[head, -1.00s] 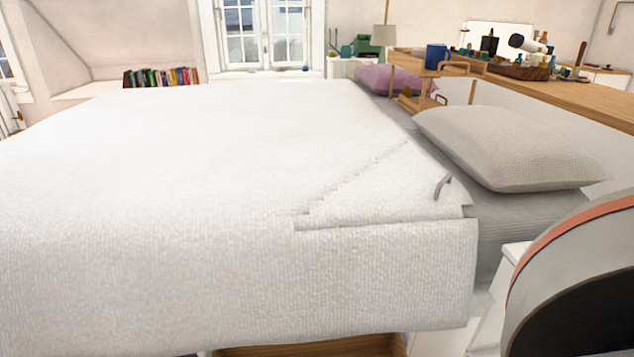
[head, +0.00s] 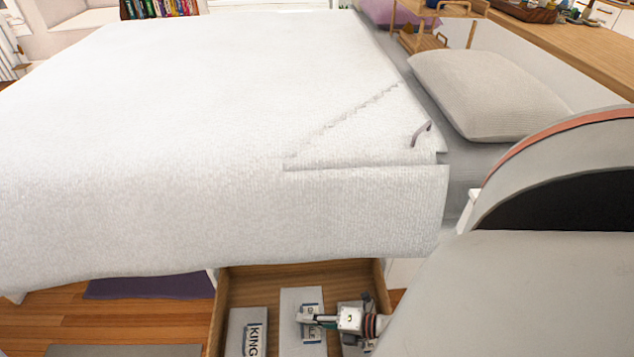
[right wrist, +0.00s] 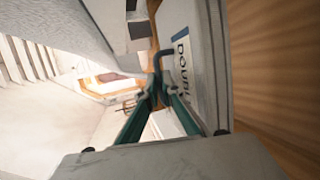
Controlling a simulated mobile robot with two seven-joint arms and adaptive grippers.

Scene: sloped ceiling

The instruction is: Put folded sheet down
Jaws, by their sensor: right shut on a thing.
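A white folded sheet (head: 301,300) with a label lies in the middle of an open wooden drawer (head: 224,300) under the bed. In the right wrist view the folded sheet (right wrist: 186,88) shows its label, reading "DOUBL". My right gripper (head: 305,319) reaches over this sheet from the right and partly covers the label. In the right wrist view the gripper's green fingertips (right wrist: 157,85) close on a dark blue loop (right wrist: 158,62) beside the label. Whether the sheet rests fully on the drawer bottom cannot be told. My left gripper is out of view.
A sheet labelled "KING" (head: 247,332) lies at the drawer's left. Another folded sheet (head: 352,308) at the right is partly hidden by my gripper. The bed (head: 200,130) overhangs the drawer's back. A pillow (head: 485,92) lies on the bed. Wooden floor shows left.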

